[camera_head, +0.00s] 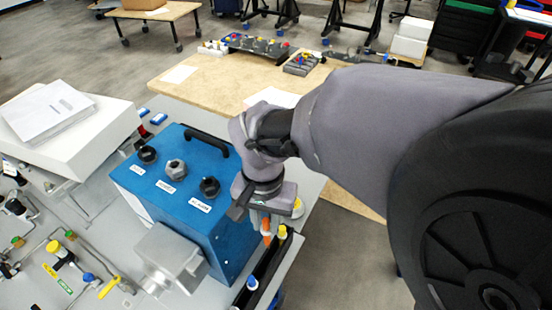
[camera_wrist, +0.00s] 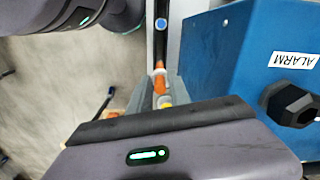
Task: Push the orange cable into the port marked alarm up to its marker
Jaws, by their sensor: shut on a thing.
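The port (camera_head: 210,187) nearest my gripper has a label that reads ALARM; port (camera_wrist: 290,105) and label (camera_wrist: 292,60) also show at the right of the wrist view. My gripper (camera_head: 264,216) points down beside the box's right side, over a black rack (camera_head: 272,262). It is shut on the orange cable (camera_head: 267,232), whose orange part also shows in the wrist view (camera_wrist: 159,84).
Yellow-ended (camera_head: 281,232) and blue-ended (camera_head: 252,283) pieces sit along the rack, close to my gripper. A grey metal block (camera_head: 170,258) stands in front of the box. A black handle (camera_head: 206,139) rises at the box's back edge. A wooden table (camera_head: 215,85) stands behind.

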